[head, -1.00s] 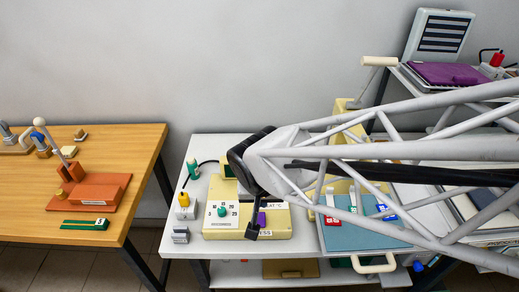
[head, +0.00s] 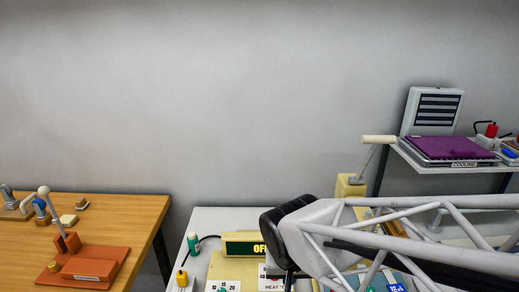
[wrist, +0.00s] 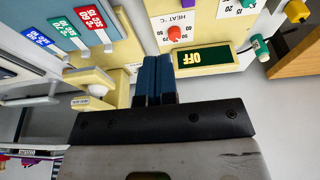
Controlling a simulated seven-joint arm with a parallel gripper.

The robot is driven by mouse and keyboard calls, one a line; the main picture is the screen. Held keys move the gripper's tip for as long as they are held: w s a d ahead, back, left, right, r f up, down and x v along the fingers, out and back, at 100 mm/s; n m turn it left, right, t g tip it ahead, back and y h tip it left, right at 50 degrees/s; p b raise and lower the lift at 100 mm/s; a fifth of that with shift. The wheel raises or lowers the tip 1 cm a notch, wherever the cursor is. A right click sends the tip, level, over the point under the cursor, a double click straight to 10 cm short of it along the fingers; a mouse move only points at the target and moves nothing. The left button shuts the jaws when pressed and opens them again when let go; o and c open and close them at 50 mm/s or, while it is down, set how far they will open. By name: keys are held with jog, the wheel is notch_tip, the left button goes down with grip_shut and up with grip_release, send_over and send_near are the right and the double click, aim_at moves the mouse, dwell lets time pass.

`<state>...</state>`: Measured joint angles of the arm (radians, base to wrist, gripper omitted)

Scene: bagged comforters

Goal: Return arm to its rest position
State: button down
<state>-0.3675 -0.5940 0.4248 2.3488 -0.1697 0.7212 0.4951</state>
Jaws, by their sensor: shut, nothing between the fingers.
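My arm (head: 400,235) reaches in from the right edge of the head view, over the white table (head: 210,220). Its fingers are not clear in that view. In the wrist view my gripper (wrist: 157,62) has its two dark blue fingers side by side, shut and empty. The fingertips show over the cream heat machine (wrist: 150,40), beside its green panel reading OFF (wrist: 200,57). The same panel shows in the head view (head: 258,248), just left of my arm's dark end.
A post with a cream handle (head: 378,140) stands behind my arm. A shelf at right holds a purple pad (head: 435,147) and a grey louvred box (head: 433,110). An orange lever press (head: 90,265) stands on the wooden table (head: 140,210) at left. The wall area above is clear.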

jog(key=s+d+r, duration=0.7)
jog(key=d+r, duration=0.1)
jog(key=d, duration=0.4)
jog(key=shift+d+g, duration=0.2)
jog(key=shift+g, duration=0.1)
jog(key=w+a+f, duration=0.5)
jog(key=w+a, duration=0.1)
jog(key=a, duration=0.2)
jog(key=w+a+f+g, duration=0.1)
jog(key=w+a+f, duration=0.4)
jog(key=a, duration=0.4)
jog(key=shift+w+a+f, duration=0.25)
jog(key=shift+w+f, duration=0.1)
jog(key=shift+f, duration=0.15)
jog(key=shift+f, duration=0.1)
jog(key=f, duration=0.4)
jog(key=w+f, duration=0.1)
jog(key=f, duration=0.4)
jog(key=w+f, duration=0.1)
jog(key=f, duration=0.3)
jog(key=shift+f, duration=0.35)
